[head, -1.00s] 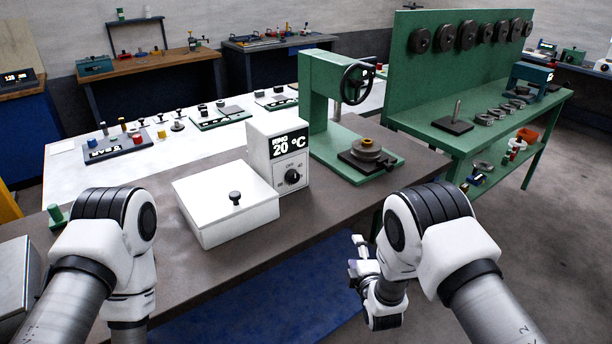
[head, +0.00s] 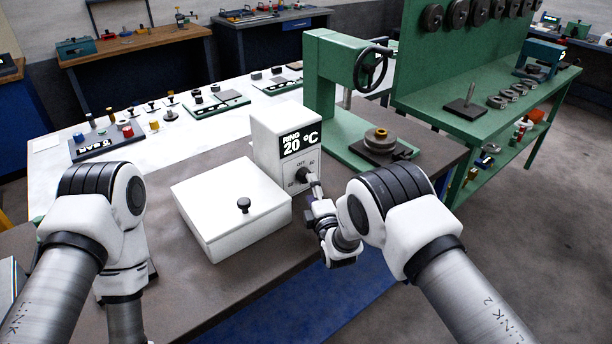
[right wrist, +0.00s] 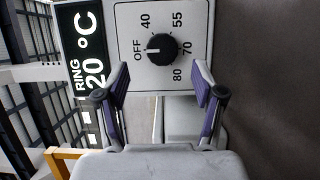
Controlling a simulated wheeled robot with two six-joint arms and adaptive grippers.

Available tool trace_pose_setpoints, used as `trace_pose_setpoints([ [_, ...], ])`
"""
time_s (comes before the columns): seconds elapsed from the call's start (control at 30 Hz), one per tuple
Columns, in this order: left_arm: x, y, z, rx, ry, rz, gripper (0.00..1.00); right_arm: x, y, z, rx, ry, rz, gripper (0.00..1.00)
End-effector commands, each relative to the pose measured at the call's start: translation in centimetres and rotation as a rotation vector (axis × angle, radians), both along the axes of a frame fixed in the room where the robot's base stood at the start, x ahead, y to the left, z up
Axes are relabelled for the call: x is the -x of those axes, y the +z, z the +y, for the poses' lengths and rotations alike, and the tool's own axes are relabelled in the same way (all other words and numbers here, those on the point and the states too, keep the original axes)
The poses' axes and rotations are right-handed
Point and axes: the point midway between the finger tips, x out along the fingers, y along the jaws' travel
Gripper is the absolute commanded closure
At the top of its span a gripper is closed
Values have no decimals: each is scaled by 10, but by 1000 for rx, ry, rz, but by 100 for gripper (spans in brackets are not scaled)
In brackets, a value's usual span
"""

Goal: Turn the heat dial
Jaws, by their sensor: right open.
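The heat dial (right wrist: 162,48) is a black round knob on the white heater box (head: 272,140). In the right wrist view its white mark points at OFF, with 40, 55, 70 and 80 around it. The box's display (head: 300,138) reads RING 20 °C. My right gripper (right wrist: 160,82) is open, its two purple-padded fingers pointing at the dial, one to each side and just short of it. In the head view the right gripper (head: 312,184) is at the dial (head: 302,174) and partly covers the dial panel. My left gripper is not in view; only its arm shows.
A white lidded box (head: 228,215) with a black knob stands left of the heater. A green press (head: 335,85) with a handwheel stands behind to the right, with a metal disc stack (head: 380,145) on its base. The table front (head: 170,290) is bare.

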Motion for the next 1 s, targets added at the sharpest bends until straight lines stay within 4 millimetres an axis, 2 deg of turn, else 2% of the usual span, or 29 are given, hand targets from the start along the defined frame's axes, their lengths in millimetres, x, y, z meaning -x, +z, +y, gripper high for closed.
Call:
trace_pose_setpoints([
  [0.1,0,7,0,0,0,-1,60,-21,2,5,-2,0,-1,32],
  [0.23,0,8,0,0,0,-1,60,-38,0,10,-1,1,0,32],
  [0.57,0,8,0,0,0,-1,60,-44,0,11,0,1,2,32],
  [0.67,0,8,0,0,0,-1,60,-44,0,11,0,1,2,64],
  [0.73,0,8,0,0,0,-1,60,-44,0,11,0,1,1,88],
  [0.77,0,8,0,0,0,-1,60,-44,0,11,0,1,1,92],
  [1.0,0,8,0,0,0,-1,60,-44,0,11,-3,2,4,92],
])
